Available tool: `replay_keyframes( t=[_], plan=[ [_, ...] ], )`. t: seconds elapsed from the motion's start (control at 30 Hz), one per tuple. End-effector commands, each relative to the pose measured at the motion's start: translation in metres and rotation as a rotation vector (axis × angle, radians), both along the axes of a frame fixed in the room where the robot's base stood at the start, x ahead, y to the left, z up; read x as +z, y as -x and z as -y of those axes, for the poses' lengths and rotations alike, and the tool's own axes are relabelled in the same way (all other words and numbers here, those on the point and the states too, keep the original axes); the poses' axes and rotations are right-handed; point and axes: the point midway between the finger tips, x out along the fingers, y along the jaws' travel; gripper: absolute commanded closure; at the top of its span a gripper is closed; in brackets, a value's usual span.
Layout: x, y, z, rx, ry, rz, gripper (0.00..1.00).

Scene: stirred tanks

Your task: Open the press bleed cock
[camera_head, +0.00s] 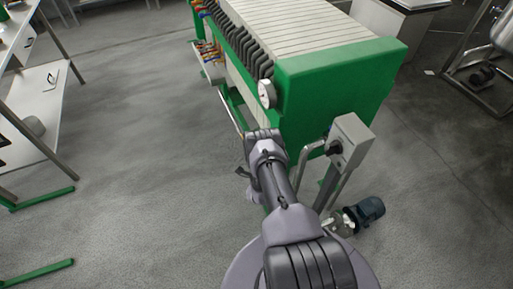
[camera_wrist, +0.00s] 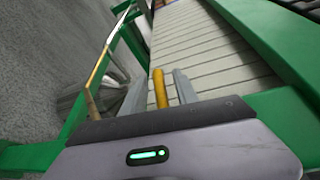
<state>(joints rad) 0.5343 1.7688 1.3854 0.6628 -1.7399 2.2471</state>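A yellow handle (camera_wrist: 160,95), which looks like the bleed cock's lever, stands between the two grey fingers of my gripper (camera_wrist: 161,76) in the wrist view. The fingers are apart, with a narrow gap on each side of the handle. The green filter press (camera_head: 330,85) with its pale plates fills the top middle of the head view. My arm reaches up to its near left corner. The cock cannot be made out in the head view, and my wrist hides that spot. The cock's body is hidden in the wrist view.
A round gauge (camera_head: 267,93) sits on the press's end. A grey control box (camera_head: 350,140) on a post and a blue motor (camera_head: 370,209) stand right of my arm. A brass-coloured pipe (camera_wrist: 97,72) runs left of my fingers. The floor (camera_head: 130,150) to the left is clear.

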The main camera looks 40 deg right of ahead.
Motion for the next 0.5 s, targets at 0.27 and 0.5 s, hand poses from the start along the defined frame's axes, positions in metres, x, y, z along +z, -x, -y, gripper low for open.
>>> replay_keyframes(
  t=[0.27,0.5],
  plan=[
    [0.009,0.028,-0.022,0.001,-0.002,-0.005,0.64],
    [0.019,0.076,-0.060,0.002,-0.002,-0.004,0.64]
  ],
)
